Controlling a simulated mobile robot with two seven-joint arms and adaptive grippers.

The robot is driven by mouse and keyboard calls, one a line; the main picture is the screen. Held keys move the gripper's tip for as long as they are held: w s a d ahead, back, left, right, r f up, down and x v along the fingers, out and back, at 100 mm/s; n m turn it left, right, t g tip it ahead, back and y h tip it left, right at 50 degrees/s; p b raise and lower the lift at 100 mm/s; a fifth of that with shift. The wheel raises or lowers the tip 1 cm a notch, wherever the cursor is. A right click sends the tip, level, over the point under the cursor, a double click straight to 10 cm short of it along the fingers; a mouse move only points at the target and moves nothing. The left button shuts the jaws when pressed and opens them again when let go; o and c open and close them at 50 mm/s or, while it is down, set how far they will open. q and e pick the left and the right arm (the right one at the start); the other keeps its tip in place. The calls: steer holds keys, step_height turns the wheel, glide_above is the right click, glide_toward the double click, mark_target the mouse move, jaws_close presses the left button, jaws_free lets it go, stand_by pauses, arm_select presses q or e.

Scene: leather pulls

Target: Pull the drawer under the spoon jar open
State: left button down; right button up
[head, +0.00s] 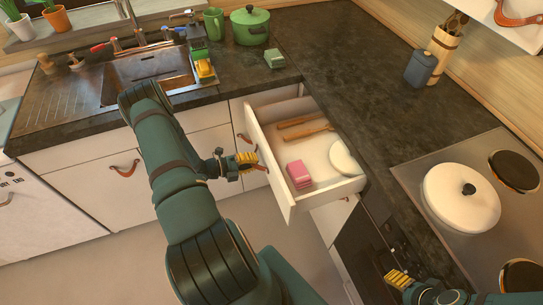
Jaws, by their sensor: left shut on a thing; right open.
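The white drawer (286,204) in the right-hand run of the counter is open, with its front panel facing left. My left gripper (257,161) is shut on its brown leather pull, partly hidden by the yellow fingers. Wooden utensils (304,128), a pink block (299,174) and a white dish (343,158) lie inside. The spoon jar (443,42), a pale wooden holder with dark utensils, stands on the counter behind the drawer, to the upper right. My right gripper (398,279) is open and empty at the lower right, near the dark oven front.
A blue-grey canister (420,67) stands beside the jar. A white lidded pot (461,197) sits on the hob at right. A sink (150,75), green pot (250,26) and green mug (214,23) are at the back. The floor left of the drawer is clear.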

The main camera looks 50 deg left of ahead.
arm_select(q)
steer(key=v, duration=0.3)
steer(key=f+v, duration=0.1)
steer(key=v, duration=0.1)
steer(key=shift+s+a, duration=0.1)
steer(key=shift+s, duration=0.2)
steer(key=c, duration=1)
jaws_free()
steer(key=v, duration=1.2)
